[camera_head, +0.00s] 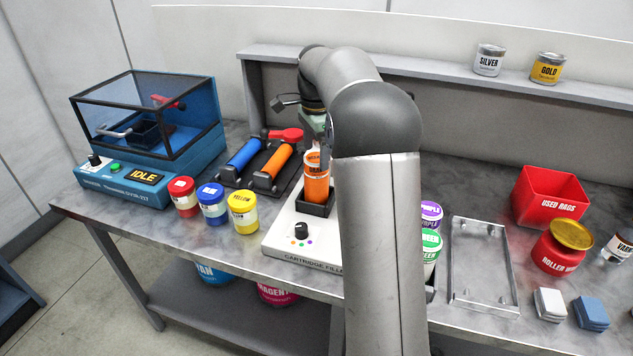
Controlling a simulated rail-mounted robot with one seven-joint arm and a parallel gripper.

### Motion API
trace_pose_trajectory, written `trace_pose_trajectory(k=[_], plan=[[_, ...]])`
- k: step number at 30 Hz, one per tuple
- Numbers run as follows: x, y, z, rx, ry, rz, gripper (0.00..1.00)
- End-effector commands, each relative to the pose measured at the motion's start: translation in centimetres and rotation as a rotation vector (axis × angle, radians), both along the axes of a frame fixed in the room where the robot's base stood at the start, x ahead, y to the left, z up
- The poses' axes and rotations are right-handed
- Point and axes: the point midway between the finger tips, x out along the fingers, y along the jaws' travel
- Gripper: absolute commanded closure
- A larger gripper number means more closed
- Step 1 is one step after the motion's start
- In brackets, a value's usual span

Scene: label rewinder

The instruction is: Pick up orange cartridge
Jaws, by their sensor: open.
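The orange cartridge (317,188) stands upright in the dark holder of the white cartridge filler (282,237), with a white label band around its upper part. My gripper (314,140) is just above the cartridge's top, partly hidden behind my own arm. It is open. Its fingertips are hard to make out, and I cannot tell whether they touch the cartridge or reach around it.
Red (183,197), blue (212,204) and yellow (243,211) jars stand left of the filler. A rack with blue (244,153) and orange (277,160) rollers lies behind them. Purple (431,213) and green (431,246) jars and a metal frame (482,265) are right of my arm.

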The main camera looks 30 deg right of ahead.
Motion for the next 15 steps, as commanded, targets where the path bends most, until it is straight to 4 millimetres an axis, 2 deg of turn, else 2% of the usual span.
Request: trace_pose_trajectory(k=[9,15], plan=[[-0.8,0.2,-4.2,0.000,0.003,-0.001,0.19],[-0.7,0.3,-5.1,0.000,0.000,-0.001,0.19]])
